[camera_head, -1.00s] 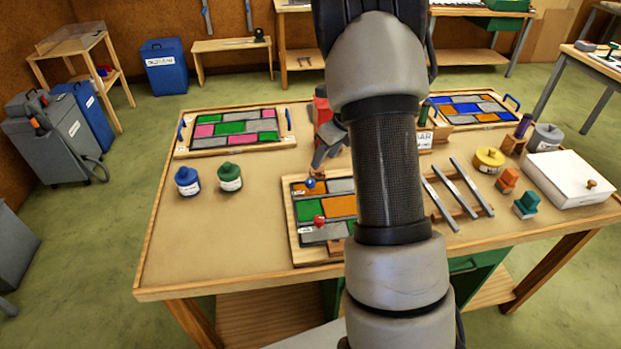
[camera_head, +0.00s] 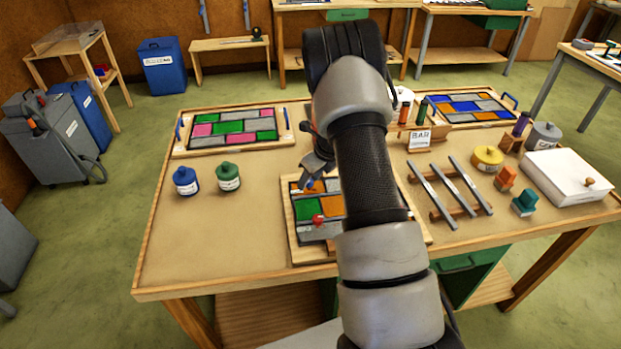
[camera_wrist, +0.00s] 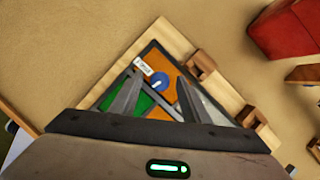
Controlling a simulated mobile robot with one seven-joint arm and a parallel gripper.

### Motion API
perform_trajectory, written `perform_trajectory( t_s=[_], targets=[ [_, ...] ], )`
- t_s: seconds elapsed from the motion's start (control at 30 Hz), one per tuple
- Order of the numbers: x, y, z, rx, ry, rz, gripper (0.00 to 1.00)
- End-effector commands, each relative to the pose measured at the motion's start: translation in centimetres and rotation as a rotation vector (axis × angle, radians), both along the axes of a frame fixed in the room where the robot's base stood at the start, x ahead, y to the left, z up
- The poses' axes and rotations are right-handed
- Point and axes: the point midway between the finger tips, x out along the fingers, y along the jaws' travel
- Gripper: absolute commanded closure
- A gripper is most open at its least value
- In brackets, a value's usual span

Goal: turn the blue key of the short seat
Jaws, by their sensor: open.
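The panel in work (camera_head: 330,252) lies in a wooden frame at the front middle of the table, partly hidden by my arm. The blue key (camera_wrist: 157,82) is a round blue knob with a pale mark, on an orange pane beside a small white label (camera_wrist: 143,67). A red key (camera_head: 318,220) stands nearer the table's front edge. My gripper (camera_wrist: 161,88) is open above the panel, one finger to each side of the blue key in the wrist view. Whether the fingers are down at its height I cannot tell. In the head view my gripper (camera_head: 311,180) largely covers the blue key.
Wooden blocks (camera_wrist: 201,65) edge the panel, and a red object (camera_wrist: 285,30) stands beyond. Blue (camera_head: 186,181) and green (camera_head: 228,176) jars stand left. A rack of metal bars (camera_head: 449,190) lies right. The table's left front is clear.

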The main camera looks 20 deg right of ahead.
Motion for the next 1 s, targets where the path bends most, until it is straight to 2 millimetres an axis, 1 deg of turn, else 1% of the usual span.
perform_trajectory(
  t_s=[0.07, 0.2, 0.3, 0.47, 0.67, 0.87, 1.0],
  targets=[
    [-0.01, 0.00, 0.02, 0.000, 0.000, 0.000, 0.59],
    [-0.02, -0.01, 0.02, 0.000, 0.000, 0.000, 0.83],
    [-0.02, -0.01, 0.03, 0.000, 0.000, 0.000, 0.98],
    [-0.02, -0.03, 0.02, 0.000, 0.000, 0.006, 0.98],
    [-0.02, -0.13, -0.07, 0.000, 0.000, 0.058, 0.98],
    [0.07, -0.23, -0.15, 0.000, 0.000, 0.184, 0.98],
    [0.17, -0.35, -0.17, -0.001, -0.002, 0.307, 0.98]
  ],
)
